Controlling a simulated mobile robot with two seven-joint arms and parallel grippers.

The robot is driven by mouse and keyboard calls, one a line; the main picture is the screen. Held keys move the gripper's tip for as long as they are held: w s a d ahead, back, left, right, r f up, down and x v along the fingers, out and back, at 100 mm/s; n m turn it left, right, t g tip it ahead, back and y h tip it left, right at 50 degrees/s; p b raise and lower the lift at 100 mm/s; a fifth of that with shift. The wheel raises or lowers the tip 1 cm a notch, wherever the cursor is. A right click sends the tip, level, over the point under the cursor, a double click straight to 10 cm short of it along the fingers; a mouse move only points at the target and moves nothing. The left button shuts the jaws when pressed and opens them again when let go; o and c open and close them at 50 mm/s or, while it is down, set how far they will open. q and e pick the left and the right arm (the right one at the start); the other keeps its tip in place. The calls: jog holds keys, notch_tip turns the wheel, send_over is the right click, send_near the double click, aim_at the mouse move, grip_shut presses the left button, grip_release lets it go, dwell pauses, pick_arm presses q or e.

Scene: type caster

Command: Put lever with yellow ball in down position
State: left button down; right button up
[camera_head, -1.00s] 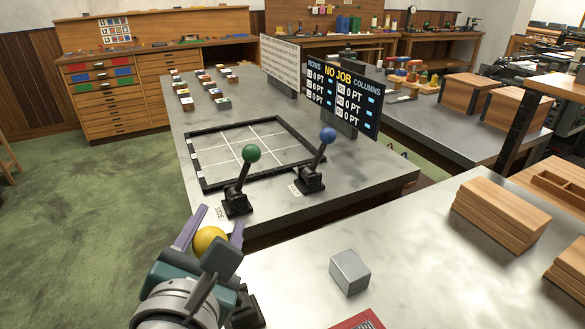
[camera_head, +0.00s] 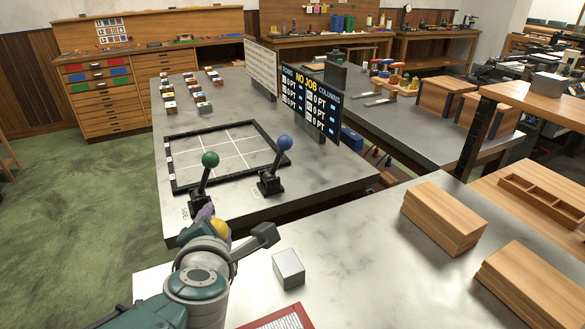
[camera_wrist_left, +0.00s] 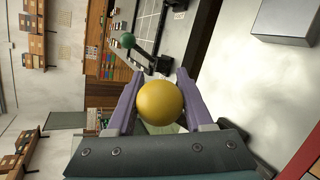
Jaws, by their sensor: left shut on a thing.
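The yellow ball (camera_head: 220,229) of the lever is at the near table's far left part in the head view, partly covered by my left arm. In the left wrist view the yellow ball (camera_wrist_left: 160,103) sits between the two purple fingers of my left gripper (camera_wrist_left: 158,95), which is shut on it. The gripper (camera_head: 212,220) shows only partly in the head view. The lever's shaft and base are hidden, so I cannot tell its exact tilt. My right gripper is not in view.
A green-ball lever (camera_head: 210,160) and a blue-ball lever (camera_head: 284,143) stand on the far table beside a gridded frame (camera_head: 262,128). A silver block (camera_head: 288,268) lies right of my arm. A dark board (camera_head: 312,102) reads NO JOB. Wooden boxes (camera_head: 443,217) stand at right.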

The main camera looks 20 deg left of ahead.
pick_arm(q)
jog(key=shift+f, duration=0.2)
jog(key=c, duration=0.7)
grip_release()
jog(key=o, duration=0.4)
jog(key=shift+w, duration=0.1)
jog(key=p+v, duration=0.5)
jog(key=v, duration=0.5)
jog(key=shift+p, duration=0.3)
jog(key=shift+w+r, duration=0.1)
jog(key=shift+r, duration=0.05)
